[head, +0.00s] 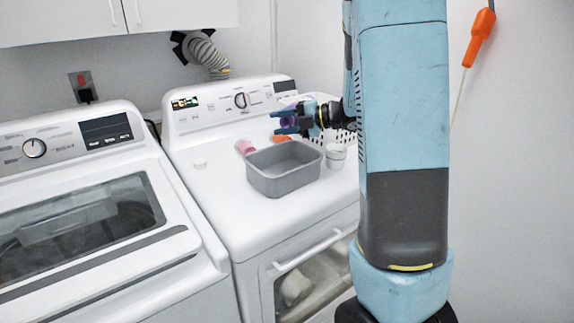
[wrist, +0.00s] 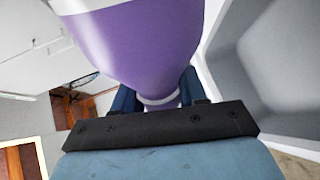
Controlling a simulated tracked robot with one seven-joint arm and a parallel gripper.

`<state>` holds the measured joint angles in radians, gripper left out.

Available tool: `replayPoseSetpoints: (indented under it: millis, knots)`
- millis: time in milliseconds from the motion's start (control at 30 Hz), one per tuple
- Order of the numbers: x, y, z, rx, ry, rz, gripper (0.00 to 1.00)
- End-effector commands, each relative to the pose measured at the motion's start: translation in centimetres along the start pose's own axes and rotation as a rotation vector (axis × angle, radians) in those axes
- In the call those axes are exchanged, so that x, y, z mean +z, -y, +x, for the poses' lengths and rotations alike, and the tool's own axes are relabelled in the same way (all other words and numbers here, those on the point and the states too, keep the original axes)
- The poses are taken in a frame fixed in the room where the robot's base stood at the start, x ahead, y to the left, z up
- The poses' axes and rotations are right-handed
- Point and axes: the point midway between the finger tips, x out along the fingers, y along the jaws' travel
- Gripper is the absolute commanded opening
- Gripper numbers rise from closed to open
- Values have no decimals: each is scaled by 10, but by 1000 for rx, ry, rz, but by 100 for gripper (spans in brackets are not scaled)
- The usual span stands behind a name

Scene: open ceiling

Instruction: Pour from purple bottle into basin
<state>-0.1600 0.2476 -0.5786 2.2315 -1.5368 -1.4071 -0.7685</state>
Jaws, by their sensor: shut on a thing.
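The grey basin (head: 284,179) stands on top of the dryer, in the middle of the head view. My gripper (head: 284,121) is above and behind the basin. It is shut on the purple bottle (head: 288,122), which is mostly hidden by the fingers in the head view. In the wrist view the purple bottle (wrist: 145,45) fills the upper middle, with a white band near its narrow end between the dark blue fingers (wrist: 158,95). The bottle's mouth is not clear to see, and I cannot tell whether anything flows out.
A pink cup-like thing (head: 244,146) lies behind the basin's left side, and an orange thing (head: 281,139) is behind it. A white cup (head: 336,155) stands close at its right. A white perforated basket (head: 342,136) is behind.

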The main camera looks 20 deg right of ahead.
Motion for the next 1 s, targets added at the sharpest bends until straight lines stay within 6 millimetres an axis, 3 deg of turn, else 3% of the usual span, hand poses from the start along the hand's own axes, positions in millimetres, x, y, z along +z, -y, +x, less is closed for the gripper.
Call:
replayPoseSetpoints:
  millis: [1000]
  knots:
    - [0,25,6,-19,33,-129,0]
